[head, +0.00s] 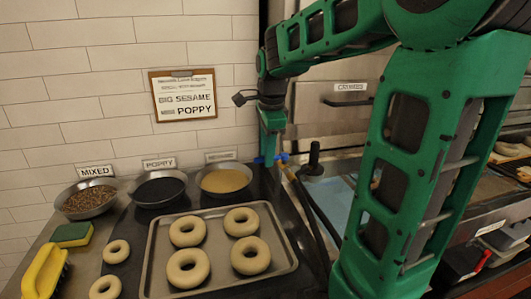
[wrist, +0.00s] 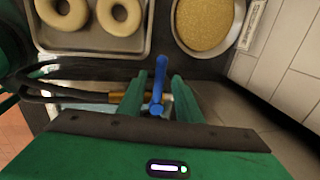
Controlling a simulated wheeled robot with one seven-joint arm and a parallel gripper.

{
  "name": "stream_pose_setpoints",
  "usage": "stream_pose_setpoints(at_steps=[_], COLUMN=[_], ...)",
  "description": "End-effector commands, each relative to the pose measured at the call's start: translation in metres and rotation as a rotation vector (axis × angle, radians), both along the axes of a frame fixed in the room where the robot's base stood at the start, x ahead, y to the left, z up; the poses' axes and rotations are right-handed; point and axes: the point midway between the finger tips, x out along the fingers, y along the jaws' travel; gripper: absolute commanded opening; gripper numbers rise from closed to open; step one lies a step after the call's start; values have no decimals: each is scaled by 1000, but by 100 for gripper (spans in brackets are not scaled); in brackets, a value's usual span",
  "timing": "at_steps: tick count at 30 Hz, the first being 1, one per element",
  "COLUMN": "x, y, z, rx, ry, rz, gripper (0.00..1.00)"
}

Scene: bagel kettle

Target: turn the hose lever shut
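The blue hose lever (wrist: 157,98) shows in the wrist view between the two green fingers of my gripper (wrist: 160,80). The fingers stand apart on either side of it; I cannot tell whether either touches it. Just left of the fingers is the brass fitting (wrist: 121,98) of the black hose (wrist: 70,95). In the head view my gripper (head: 271,150) points down at the counter's back, and blue parts of the lever (head: 282,157) show beside it. The rest of the lever and valve is hidden behind the gripper.
A bowl of yellowish seeds (head: 224,179) stands close left of the gripper. A tray (head: 158,262) with several bagels lies in front. Bowls of poppy (head: 158,188) and mixed (head: 90,200) toppings stand further left. A dark upright handle (head: 314,157) is close on the right.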

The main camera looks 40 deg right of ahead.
Motion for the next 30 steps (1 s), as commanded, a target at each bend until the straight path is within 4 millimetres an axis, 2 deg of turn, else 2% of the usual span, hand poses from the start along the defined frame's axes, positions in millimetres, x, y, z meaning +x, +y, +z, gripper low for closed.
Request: stream_pose_setpoints(at_steps=[5, 15, 21, 30], x=[-1, -12, -17, -20], y=[0, 5, 6, 8], z=[9, 67, 94, 105], rx=[-1, -1, -1, 0], ry=[-3, -3, -2, 0], rz=[0, 1, -2, -1], gripper=[32, 32, 32, 32])
